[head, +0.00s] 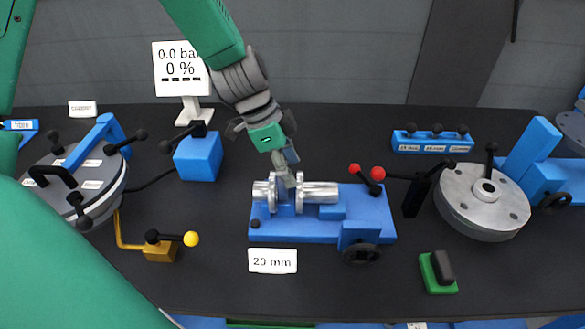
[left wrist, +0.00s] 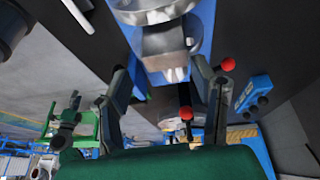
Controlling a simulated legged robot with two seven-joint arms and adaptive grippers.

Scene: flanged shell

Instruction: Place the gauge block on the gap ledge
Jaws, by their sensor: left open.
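The blue fixture (head: 335,228) holds a silver flanged shell (head: 318,192) lying across it, with a gap between its two flanges. My left gripper (head: 287,163) points down at this gap from above, its jaws open. A small grey block (head: 284,174), which looks like the gauge block, stands upright just below the gripper at the gap. In the left wrist view a grey block (left wrist: 164,46) shows ahead of the open fingers of my left gripper (left wrist: 165,78), beside a round flange (left wrist: 150,10). I cannot tell whether it touches the ledge, which is hidden. My right gripper is not in view.
A red-knobbed lever (head: 369,174) rises right of the shell. A white "20 mm" card (head: 272,261) lies in front. A round metal plate (head: 482,205), a blue rack (head: 432,141), a green-based block (head: 438,273) and a yellow-knobbed lever (head: 190,239) stand around the black table.

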